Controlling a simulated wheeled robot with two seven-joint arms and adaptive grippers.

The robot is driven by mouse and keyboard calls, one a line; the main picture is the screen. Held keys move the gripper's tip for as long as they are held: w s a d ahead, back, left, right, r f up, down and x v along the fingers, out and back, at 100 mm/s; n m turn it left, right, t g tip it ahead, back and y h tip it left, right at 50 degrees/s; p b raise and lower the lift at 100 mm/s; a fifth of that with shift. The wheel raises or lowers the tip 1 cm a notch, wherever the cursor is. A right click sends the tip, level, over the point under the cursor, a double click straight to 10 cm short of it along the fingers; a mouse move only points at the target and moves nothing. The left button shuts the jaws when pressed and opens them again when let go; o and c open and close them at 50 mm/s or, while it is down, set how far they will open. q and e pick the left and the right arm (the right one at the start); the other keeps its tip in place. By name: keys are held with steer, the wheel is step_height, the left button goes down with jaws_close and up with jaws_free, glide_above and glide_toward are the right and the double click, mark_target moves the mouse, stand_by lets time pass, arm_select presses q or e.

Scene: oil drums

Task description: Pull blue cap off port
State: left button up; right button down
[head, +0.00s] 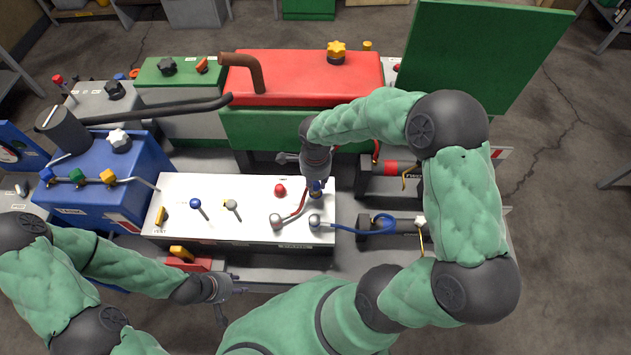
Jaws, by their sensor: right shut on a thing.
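The white panel box (180,213) stands in the middle of the head view. My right gripper (317,185) reaches down over its right end and is shut on the blue cap (317,190), of which only a little blue shows under the fingers. The port under the cap is hidden. A red cap (280,190) sits on the panel to the left of my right gripper. My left gripper (236,291) is low in front of the panel, away from the caps; its fingers are too small to read.
Two grey-ended hose fittings with a red hose (300,202) and a blue hose (350,231) are close to my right gripper. A red-topped green tank (310,75) stands behind.

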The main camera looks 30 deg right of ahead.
steer(key=shift+r+p, duration=0.75)
steer(key=shift+r, duration=0.9)
steer(key=shift+f, duration=0.1)
